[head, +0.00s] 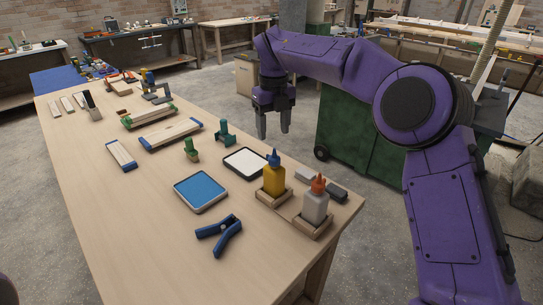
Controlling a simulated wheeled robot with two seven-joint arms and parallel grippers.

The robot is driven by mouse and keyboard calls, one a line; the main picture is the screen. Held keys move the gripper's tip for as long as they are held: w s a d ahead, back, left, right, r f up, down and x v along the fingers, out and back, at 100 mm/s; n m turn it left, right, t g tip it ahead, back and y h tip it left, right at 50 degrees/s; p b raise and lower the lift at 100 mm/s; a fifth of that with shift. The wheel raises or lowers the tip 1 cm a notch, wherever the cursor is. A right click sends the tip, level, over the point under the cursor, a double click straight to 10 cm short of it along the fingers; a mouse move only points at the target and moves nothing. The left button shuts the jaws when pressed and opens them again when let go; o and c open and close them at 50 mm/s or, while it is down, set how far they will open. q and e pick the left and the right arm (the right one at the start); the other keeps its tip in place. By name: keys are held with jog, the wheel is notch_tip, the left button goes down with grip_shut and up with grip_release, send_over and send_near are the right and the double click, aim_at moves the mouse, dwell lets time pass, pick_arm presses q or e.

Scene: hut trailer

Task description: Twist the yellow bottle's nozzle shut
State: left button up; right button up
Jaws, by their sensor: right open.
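The yellow bottle (274,181) stands upright in a small wooden holder (268,200) near the right edge of the workbench. Its nozzle (274,158) is blue and points up; whether it is open or shut is too small to tell. My right gripper (273,128) hangs above and beyond the bottle, fingers pointing down, open and empty, apart from the bottle. My left gripper is out of view.
A white bottle with an orange nozzle (315,205) stands close beside the yellow one. A blue tray (201,190), a white tray (245,163), blue pliers (219,234) and small dark and grey blocks lie nearby. The bench's (130,235) near left part is clear.

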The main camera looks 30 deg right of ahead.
aim_at(274, 157)
notch_tip(274, 157, down, 8)
jog(key=shift+f+p, duration=0.25)
jog(key=shift+p, duration=0.05)
jog(key=c, duration=1.1)
